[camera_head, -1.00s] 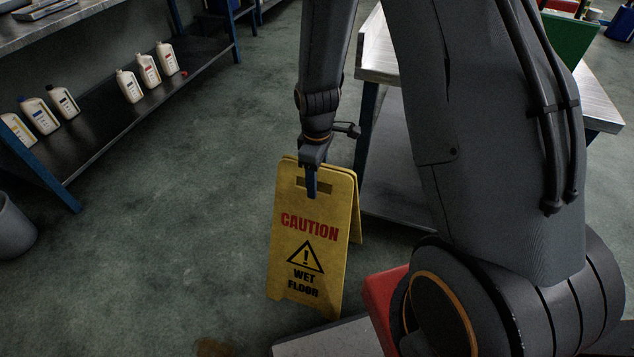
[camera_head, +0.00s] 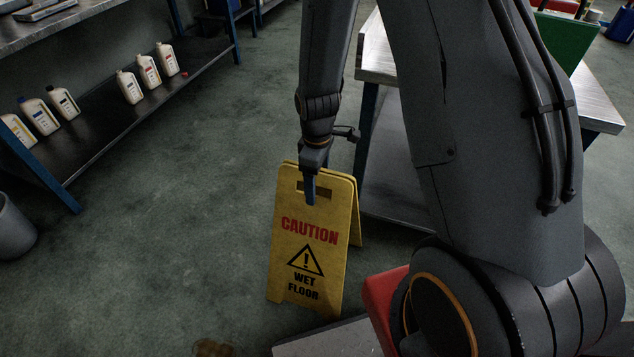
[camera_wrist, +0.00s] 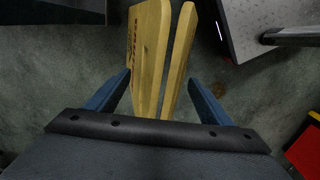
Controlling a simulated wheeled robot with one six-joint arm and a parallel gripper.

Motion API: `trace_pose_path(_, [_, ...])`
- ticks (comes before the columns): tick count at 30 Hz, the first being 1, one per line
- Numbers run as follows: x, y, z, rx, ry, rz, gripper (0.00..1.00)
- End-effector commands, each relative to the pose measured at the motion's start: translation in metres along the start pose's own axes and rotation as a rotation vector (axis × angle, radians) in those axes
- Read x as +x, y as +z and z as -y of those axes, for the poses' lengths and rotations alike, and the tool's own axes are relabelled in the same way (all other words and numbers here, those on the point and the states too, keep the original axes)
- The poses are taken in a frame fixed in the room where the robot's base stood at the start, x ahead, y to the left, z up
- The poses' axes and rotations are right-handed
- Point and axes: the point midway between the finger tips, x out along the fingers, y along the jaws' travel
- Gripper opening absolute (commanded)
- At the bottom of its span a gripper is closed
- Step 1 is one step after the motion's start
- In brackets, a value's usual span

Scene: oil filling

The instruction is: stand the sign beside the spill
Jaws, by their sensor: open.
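The yellow folding sign (camera_head: 308,245) reads "CAUTION WET FLOOR" and stands upright on the floor, its two panels spread a little. My gripper (camera_head: 311,190) is at its top edge, with one blue finger in front of the front panel near the handle slot. In the wrist view the sign's two panels (camera_wrist: 158,55) lie between the blue fingers of my gripper (camera_wrist: 160,88), with gaps on both sides. The gripper is open. A brown spill (camera_head: 213,348) shows at the bottom edge of the head view, left of and nearer than the sign. A small brown patch also shows in the wrist view (camera_wrist: 219,89).
A metal table (camera_head: 385,60) stands right behind the sign. A shelf (camera_head: 125,115) with several white bottles is at the left, with a grey bin (camera_head: 12,230) before it. A pale flat surface (camera_head: 325,340) is just in front of the sign. Open floor lies left of the sign.

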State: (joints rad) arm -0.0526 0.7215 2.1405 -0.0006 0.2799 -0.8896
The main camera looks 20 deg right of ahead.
Motion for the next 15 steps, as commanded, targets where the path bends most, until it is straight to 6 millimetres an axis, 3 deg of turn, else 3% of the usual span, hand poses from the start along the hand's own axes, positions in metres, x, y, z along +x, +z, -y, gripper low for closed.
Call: trace_pose_path(15, [-0.096,-0.001,-0.001,0.0,0.003,-0.002,0.74])
